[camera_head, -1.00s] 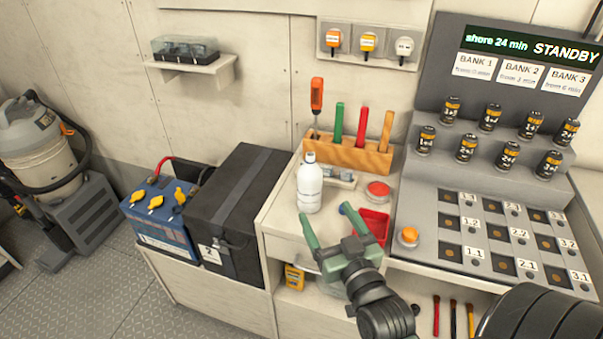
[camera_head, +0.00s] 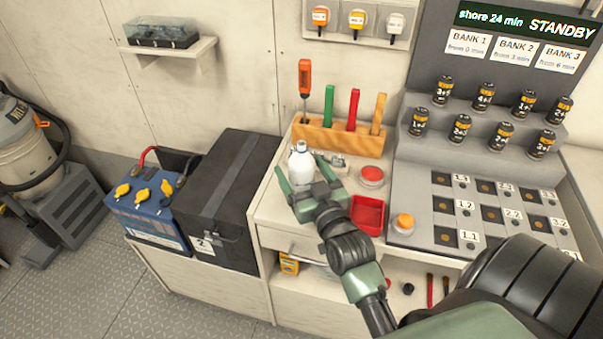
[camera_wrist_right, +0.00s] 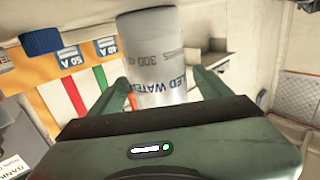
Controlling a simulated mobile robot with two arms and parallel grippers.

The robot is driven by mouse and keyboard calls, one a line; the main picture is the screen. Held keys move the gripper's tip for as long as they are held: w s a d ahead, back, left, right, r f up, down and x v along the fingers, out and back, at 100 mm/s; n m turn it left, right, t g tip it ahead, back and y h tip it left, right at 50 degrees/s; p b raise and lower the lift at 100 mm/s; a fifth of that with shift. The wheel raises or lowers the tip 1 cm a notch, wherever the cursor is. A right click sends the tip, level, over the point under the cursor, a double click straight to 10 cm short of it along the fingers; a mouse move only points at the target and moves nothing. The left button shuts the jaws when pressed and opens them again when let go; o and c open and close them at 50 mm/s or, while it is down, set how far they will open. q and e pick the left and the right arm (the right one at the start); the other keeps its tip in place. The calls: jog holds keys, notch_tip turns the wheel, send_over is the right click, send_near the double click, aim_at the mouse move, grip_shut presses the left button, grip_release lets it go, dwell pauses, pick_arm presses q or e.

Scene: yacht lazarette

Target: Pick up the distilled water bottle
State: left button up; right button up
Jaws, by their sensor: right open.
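The distilled water bottle (camera_head: 301,166) is white and stands upright on the counter, in front of the wooden tool rack. It also shows in the right wrist view (camera_wrist_right: 158,60), with part of its printed label readable. My right gripper (camera_head: 299,172) is open, with its green fingers on either side of the bottle's body. In the wrist view the bottle lies between the fingers, with no clear grip on it. The gripper hides the bottle's lower part in the head view. My left gripper is not in view.
The wooden rack (camera_head: 338,138) with upright tools is just behind the bottle. A red tray (camera_head: 367,214) and a round red-topped tin (camera_head: 372,176) stand to its right. A black battery box (camera_head: 225,200) is to the left.

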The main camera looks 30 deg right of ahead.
grip_shut()
jog(key=shift+r, duration=0.1)
